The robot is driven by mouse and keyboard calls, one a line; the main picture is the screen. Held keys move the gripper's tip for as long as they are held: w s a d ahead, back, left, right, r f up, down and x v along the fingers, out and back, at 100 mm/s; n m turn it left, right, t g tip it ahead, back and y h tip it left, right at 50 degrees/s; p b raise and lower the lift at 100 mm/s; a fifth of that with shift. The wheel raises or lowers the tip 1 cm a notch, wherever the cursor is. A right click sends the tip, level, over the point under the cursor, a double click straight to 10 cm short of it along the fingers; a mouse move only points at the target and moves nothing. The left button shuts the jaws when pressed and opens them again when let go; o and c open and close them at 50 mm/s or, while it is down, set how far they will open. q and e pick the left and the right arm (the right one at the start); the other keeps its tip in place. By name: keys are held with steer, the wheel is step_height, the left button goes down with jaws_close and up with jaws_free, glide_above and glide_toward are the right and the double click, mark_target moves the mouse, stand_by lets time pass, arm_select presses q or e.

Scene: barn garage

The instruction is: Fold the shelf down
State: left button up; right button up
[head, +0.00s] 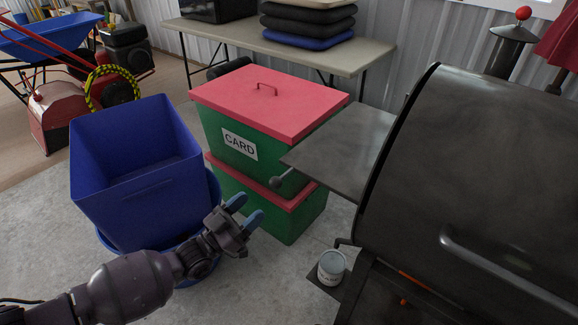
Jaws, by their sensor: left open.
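The shelf (343,150) is a flat dark-grey metal side plate on the left of the black grill (479,190). It stands out roughly level from the grill body, over the corner of the green boxes. A small grey knob (276,182) on a short rod shows just under the shelf's front corner. My left gripper (246,211) is in the lower middle, with its two blue fingertips apart and nothing between them. It is to the left of and below the shelf, apart from it. My right gripper does not show.
Two green boxes with red lids (270,101) are stacked behind the shelf; the upper is labelled CARD. A blue bin (137,190) stands left, close behind my left arm. A small can (332,267) sits on a low ledge by the grill. A folding table (290,52) is at the back.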

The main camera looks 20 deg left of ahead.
mark_target(281, 179)
arm_select(q)
steer(key=x, duration=1)
steer(key=shift+w+d+r+b, duration=0.15)
steer(key=shift+d+r+b, duration=0.1)
steer(key=shift+b, duration=0.1)
jaws_close()
